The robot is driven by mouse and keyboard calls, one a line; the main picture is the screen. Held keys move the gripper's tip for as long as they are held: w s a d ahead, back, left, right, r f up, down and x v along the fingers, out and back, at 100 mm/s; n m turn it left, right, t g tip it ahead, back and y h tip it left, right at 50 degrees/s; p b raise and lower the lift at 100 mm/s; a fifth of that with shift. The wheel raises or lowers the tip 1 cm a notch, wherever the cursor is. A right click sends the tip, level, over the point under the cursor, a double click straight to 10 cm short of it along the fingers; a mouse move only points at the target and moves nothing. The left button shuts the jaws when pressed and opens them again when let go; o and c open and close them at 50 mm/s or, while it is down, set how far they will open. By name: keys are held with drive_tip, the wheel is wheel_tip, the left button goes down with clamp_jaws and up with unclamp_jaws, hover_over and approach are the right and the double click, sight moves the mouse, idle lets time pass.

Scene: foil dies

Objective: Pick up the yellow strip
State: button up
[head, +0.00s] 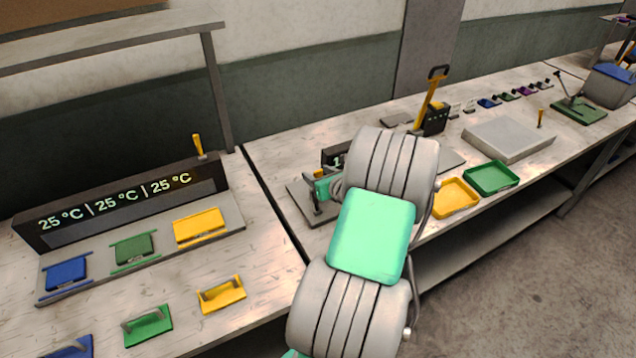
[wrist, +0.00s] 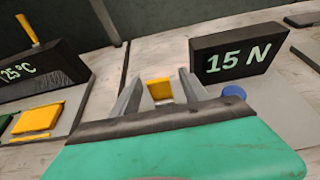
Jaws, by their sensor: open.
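A small yellow piece (wrist: 159,88), which looks like the yellow strip, shows between the two grey fingers of my gripper (wrist: 160,78) in the wrist view. The fingers are apart, with a gap on each side of the piece. I cannot tell how far beyond the fingertips it is, and its lower part is hidden by my gripper. In the head view my gripper (head: 316,203) is low over a grey plate, and a bit of yellow (head: 320,174) shows just behind it. My own arm hides much of that spot.
A "15 N" display (wrist: 236,55) and a round blue knob (wrist: 234,92) stand close right of my gripper. A "25 °C" display (head: 120,207) with blue, green and yellow dies is on the left bench. Yellow (head: 455,210) and green (head: 491,191) trays lie right of my arm.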

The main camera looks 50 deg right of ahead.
drive_tip(key=shift+s, duration=0.1)
drive_tip(key=shift+c, duration=0.4)
clamp_jaws()
